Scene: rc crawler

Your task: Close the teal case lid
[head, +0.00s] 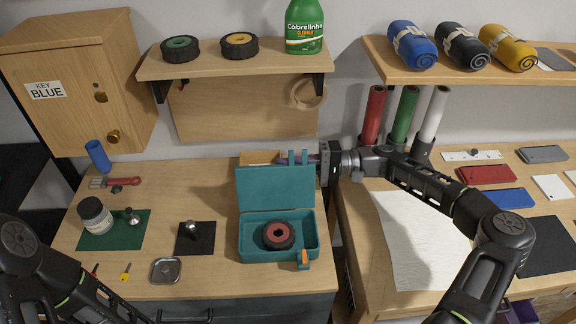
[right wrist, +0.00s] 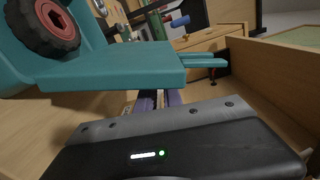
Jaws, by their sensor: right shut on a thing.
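The teal case (head: 250,254) sits on the left wooden bench, with a black wheel with a red hub (head: 278,235) inside. Its lid (head: 275,188) stands up at the back, open, with two teal prongs on its top edge; the lid also shows in the right wrist view (right wrist: 115,72). An orange latch (head: 304,258) is at the case's front right. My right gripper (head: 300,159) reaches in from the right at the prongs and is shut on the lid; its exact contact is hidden. My left arm shows at bottom left, its gripper out of view.
A shelf (head: 230,66) with two wheels and a green cleaner bottle (head: 305,27) hangs above the case. Red, green and white rolls (head: 404,113) stand right of my gripper. A metal tray (head: 165,271) and a black mat (head: 195,244) lie left of the case.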

